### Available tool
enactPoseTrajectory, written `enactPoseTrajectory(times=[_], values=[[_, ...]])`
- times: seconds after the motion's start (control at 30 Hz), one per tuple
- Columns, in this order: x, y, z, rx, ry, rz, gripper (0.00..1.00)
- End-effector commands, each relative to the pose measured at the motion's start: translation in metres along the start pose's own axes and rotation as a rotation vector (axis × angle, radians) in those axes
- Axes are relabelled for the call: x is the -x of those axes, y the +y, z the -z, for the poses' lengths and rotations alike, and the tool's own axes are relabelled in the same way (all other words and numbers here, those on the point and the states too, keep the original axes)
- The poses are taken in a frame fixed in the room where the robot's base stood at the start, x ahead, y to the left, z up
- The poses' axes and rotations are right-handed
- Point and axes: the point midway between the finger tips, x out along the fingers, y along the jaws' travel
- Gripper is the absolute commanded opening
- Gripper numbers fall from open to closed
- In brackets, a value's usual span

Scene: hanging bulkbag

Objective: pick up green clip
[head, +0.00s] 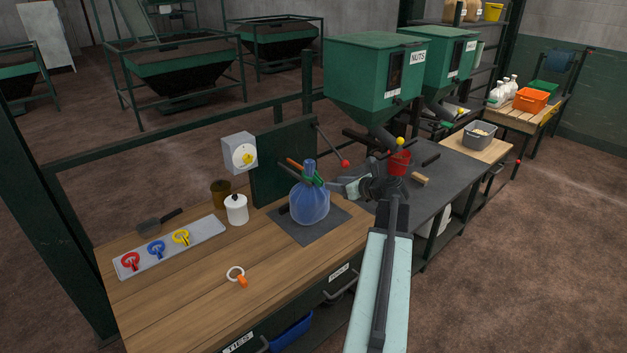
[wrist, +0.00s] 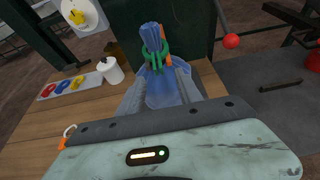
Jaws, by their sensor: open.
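The green clip (head: 314,181) is around the gathered neck of a blue, see-through bag (head: 309,204). The bag stands on a dark mat on the wooden bench. In the wrist view the green clip (wrist: 154,50) shows near the top centre, with an orange piece beside it. My gripper (head: 339,184) is at the right of the bag's neck in the head view. In the wrist view its two grey fingers (wrist: 161,78) are apart, one on each side of the bag, below the clip. Nothing is held. Whether the fingers touch the bag, I cannot tell.
A tray (head: 205,237) with red, blue and yellow clips lies at the left. A white pot (head: 237,209) and an orange-and-white ring (head: 237,275) are on the bench. A dark green panel (head: 283,160) stands behind the bag. A red-knobbed lever (head: 345,163) is close by.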

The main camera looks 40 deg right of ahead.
Motion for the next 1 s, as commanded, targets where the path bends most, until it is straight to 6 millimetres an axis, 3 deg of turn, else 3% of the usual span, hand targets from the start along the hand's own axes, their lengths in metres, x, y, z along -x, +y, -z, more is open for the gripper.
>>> enactPoseTrajectory(times=[0.2,0.43,0.7,0.9,1.0], values=[[-0.025,0.0,0.002,0.004,0.003,-0.003,0.42],[-0.037,0.002,0.001,0.007,0.004,-0.003,0.42],[-0.079,0.003,-0.001,0.006,0.003,-0.003,0.42],[-0.078,0.003,-0.002,0.006,0.004,-0.002,0.42],[-0.078,0.003,-0.002,0.006,0.004,-0.002,0.14]])
